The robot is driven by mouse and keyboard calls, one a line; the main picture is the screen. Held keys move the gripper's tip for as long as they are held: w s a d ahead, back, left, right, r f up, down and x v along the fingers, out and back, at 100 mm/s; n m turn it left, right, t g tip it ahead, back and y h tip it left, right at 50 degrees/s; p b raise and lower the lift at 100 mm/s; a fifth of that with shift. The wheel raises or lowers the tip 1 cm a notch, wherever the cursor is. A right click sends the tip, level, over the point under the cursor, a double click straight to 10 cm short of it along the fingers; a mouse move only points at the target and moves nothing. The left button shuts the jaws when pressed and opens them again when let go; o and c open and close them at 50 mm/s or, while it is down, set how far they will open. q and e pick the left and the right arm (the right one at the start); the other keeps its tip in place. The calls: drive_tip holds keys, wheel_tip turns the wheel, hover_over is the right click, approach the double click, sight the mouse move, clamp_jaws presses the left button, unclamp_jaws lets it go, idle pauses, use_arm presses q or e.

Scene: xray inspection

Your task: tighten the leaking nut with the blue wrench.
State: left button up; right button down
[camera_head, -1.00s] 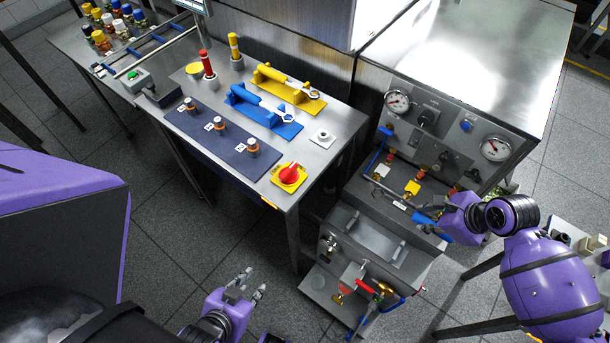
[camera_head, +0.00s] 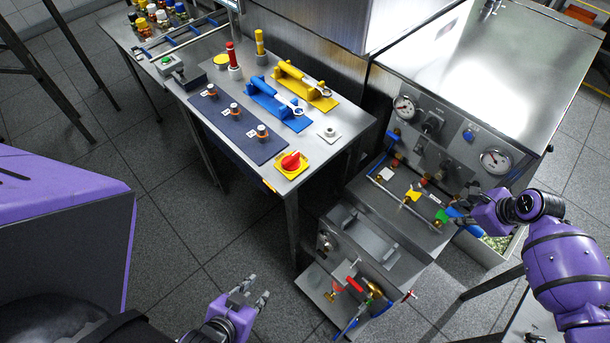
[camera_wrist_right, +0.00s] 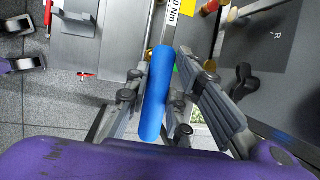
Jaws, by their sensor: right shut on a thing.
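My right gripper (camera_head: 482,214) is at the right end of the pipe panel, shut on the blue wrench (camera_head: 456,213). In the right wrist view the blue handle (camera_wrist_right: 155,98) lies between the fingers of the right gripper (camera_wrist_right: 163,105). Its metal shaft, with a white "Nm" label, runs out of the top of that view, so the wrench's head is hidden there. Several pipe fittings with red and brass nuts (camera_head: 424,179) sit below the gauges, with yellow (camera_head: 412,196) and green (camera_head: 440,215) tags near them. I cannot tell which nut leaks. My left gripper (camera_head: 254,293) is open and empty above the floor.
The steel table (camera_head: 345,118) holds yellow (camera_head: 318,97) and blue (camera_head: 280,112) handled plates, a dark mat (camera_head: 215,117) and a red knob (camera_head: 290,160). Gauges (camera_head: 495,161) stand above the fittings. A lower box with valves (camera_head: 350,285) stands in front.

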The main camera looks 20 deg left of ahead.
use_arm(q)
drive_tip(key=shift+w+a, duration=0.15)
drive_tip(key=shift+w, duration=0.15)
use_arm(e)
drive_tip(key=shift+w+a+r, duration=0.1)
drive_tip(key=shift+a, duration=0.05)
